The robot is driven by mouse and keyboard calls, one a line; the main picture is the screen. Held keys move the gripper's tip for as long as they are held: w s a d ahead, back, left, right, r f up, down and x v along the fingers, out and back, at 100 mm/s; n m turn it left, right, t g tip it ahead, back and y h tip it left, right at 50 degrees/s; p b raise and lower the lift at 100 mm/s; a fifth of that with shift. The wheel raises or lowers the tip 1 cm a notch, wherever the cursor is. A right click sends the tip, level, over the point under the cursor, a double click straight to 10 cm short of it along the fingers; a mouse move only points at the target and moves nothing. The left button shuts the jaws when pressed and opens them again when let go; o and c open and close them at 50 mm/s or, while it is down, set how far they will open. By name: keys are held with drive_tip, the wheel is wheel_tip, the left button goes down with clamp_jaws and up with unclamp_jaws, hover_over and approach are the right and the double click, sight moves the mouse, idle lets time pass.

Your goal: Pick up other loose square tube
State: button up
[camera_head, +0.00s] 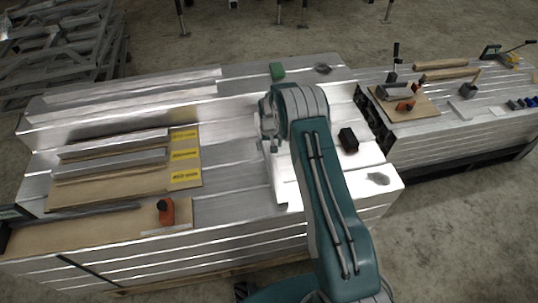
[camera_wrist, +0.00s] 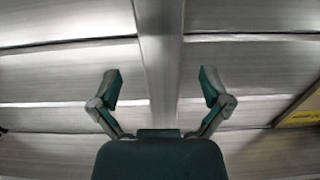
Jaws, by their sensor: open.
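In the wrist view, a long grey metal square tube (camera_wrist: 160,60) runs from the top edge down between the fingers of my gripper (camera_wrist: 160,84). My gripper is open, one finger on each side of the tube, with clear gaps. How far the tube lies below the fingertips is hard to tell. In the head view, a bright tube-like length (camera_head: 272,175) lies beside my arm, partly hidden by it. Two more metal lengths, a rear one (camera_head: 115,145) and a front one (camera_head: 110,163), lie on the cardboard at left.
A cardboard sheet (camera_head: 75,198) with yellow labels (camera_head: 185,155) lies at left. An orange-and-black tool (camera_head: 166,211) stands near the front edge. A second stack (camera_head: 450,135) with tools stands at right.

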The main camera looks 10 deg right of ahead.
wheel_tip(320, 180, down, 4)
drive_tip(key=shift+a+r, duration=0.1)
clamp_jaws()
drive_tip(key=shift+r, duration=0.1)
